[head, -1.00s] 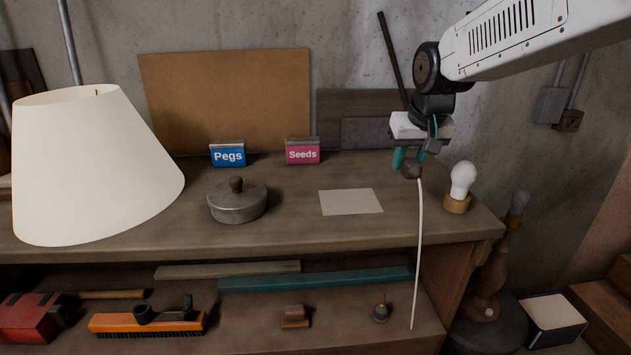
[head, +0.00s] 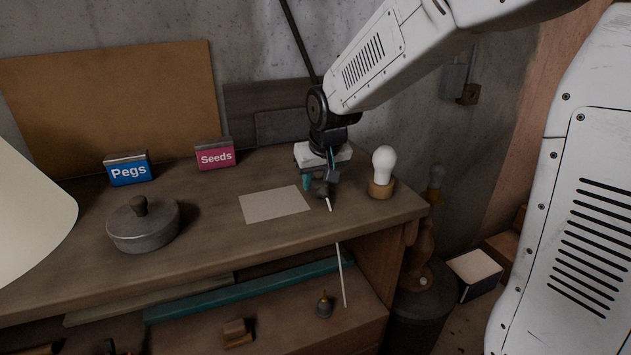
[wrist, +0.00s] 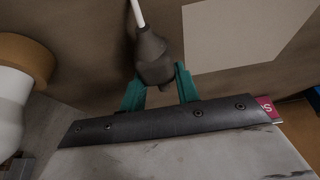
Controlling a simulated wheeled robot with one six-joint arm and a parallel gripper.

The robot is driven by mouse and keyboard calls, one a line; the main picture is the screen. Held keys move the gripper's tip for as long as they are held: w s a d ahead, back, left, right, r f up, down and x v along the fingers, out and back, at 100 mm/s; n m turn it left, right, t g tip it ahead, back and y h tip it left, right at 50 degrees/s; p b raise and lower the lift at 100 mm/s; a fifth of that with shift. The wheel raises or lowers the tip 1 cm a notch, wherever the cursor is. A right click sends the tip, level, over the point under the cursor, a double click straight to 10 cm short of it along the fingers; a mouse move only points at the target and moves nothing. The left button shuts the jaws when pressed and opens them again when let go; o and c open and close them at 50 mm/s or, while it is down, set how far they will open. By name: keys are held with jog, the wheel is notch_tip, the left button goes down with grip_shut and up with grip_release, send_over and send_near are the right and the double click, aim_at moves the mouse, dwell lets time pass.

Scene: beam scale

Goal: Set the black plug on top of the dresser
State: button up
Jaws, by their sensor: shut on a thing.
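The black plug (head: 322,190) is dark grey-black with a white cord, and it is in my gripper (head: 315,183). In the wrist view the plug (wrist: 152,60) sits between the two teal fingers of the gripper (wrist: 160,86), which is shut on it. The plug is low over the right part of the dresser (head: 205,247) top, between the pale sheet and the light bulb. I cannot tell whether it touches the wood.
A white bulb (head: 384,160) in a wooden holder (head: 380,188) stands close to the gripper's right. A pale flat sheet (head: 275,204) lies to its left. Farther left are a lidded grey pot (head: 143,228), Pegs (head: 128,170) and Seeds (head: 215,156) boxes, and a lampshade (head: 30,215).

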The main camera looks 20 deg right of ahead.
jog(key=shift+f, duration=0.3)
jog(key=shift+f, duration=0.1)
jog(key=o, duration=1)
jog(key=shift+c, duration=0.2)
jog(key=v, duration=1.2)
jog(key=s+d+f+g, duration=0.1)
jog(key=s+f, duration=0.1)
jog(key=s, duration=1.1)
jog(key=s+d+f+g, duration=0.1)
jog(key=s+f+g, duration=0.1)
jog(key=s, duration=1.2)
jog(key=shift+s+f, duration=0.3)
jog(key=shift+f, duration=0.05)
